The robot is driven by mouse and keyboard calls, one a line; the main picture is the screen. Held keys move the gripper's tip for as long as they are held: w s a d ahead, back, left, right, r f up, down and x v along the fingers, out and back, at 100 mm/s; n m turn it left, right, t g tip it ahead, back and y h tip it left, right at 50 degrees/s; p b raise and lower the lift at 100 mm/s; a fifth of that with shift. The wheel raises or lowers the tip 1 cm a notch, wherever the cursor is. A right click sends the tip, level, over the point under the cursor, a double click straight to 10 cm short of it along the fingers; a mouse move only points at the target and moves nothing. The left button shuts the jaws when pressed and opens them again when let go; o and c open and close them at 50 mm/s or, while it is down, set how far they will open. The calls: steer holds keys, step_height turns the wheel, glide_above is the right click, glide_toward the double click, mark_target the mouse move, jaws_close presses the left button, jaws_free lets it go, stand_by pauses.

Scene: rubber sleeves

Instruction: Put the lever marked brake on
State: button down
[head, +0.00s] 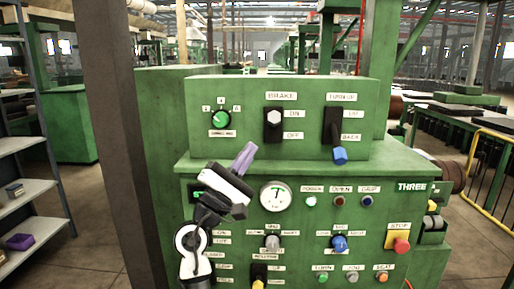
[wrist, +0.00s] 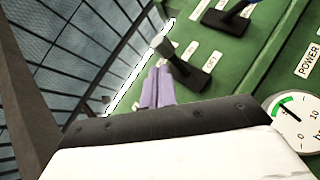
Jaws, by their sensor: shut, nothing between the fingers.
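The brake lever (head: 274,117) has a pale grey knob on a black plate, under the BRAKE label on the green panel. Its knob shows at the upper part of the plate, about level with the ON label (head: 294,114); the OFF label (head: 293,135) is lower. How far the lever tilts is hard to tell. In the wrist view the lever's grey knob (wrist: 166,48) is just beyond my fingertips. My gripper (head: 250,147) is shut and empty, its purple fingers pointing up, below and left of the lever. Its fingers (wrist: 158,72) appear apart from the lever.
To the right is the TURN UP lever (head: 339,154), its blue knob hanging low near BACK. A green rotary knob (head: 221,119) is to the left. A gauge (head: 275,196), a red stop button (head: 401,245) and other controls fill the lower panel.

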steer(key=b+v, duration=0.2)
steer(key=v, duration=0.6)
steer(key=shift+s+f, duration=0.2)
steer(key=shift+s, duration=0.1)
steer(key=shift+a, duration=0.1)
